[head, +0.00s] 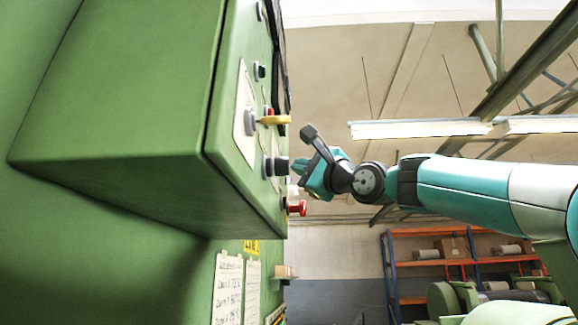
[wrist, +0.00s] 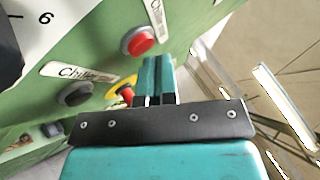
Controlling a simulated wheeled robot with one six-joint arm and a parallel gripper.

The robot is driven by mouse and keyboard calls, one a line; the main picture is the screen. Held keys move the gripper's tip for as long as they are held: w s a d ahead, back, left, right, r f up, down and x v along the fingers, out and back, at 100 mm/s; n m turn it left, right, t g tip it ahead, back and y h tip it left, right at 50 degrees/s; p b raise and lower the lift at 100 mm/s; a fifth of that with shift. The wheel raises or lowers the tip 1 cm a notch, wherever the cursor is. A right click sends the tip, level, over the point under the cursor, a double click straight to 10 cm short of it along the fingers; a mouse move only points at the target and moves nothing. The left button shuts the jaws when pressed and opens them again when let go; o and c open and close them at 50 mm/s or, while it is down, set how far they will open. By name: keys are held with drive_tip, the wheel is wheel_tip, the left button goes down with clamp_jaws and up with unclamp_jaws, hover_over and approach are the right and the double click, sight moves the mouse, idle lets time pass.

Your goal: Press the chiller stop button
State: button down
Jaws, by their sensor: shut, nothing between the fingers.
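In the wrist view a red round button (wrist: 138,40) in a grey collar sits on the green panel, beside a white label (wrist: 157,15) reading "Chille…", its end cut off. A dark button (wrist: 75,93) sits lower left by another "Chiller" label (wrist: 82,72), partly hidden. My gripper (wrist: 153,65) is shut and empty, its teal fingertips just right of and below the red button in the picture. I cannot tell whether they touch the panel. In the head view my gripper (head: 304,172) is in front of the panel's face, near a dark knob (head: 275,167).
A red and yellow emergency button (wrist: 121,88) is partly behind my fingers. In the head view a red mushroom button (head: 297,208) and a yellow lever (head: 273,119) stick out from the green cabinet (head: 120,90). Open room lies right of the panel.

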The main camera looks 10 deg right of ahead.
drive_tip(key=shift+a, duration=0.3)
drive_tip(key=shift+d, duration=0.1)
idle(0.4)
drive_tip(key=shift+s+d, duration=0.2)
drive_tip(key=shift+d, duration=0.5)
drive_tip(key=shift+s+d+b, duration=0.1)
drive_tip(key=shift+s+d, duration=0.15)
drive_tip(key=shift+d, duration=0.55)
drive_tip(key=shift+s+d+b, duration=0.15)
drive_tip(key=shift+s+d, duration=0.1)
drive_tip(key=shift+d, duration=0.5)
drive_tip(key=shift+s+d+b, duration=0.1)
drive_tip(key=shift+s+d, duration=0.15)
drive_tip(key=shift+d, duration=0.55)
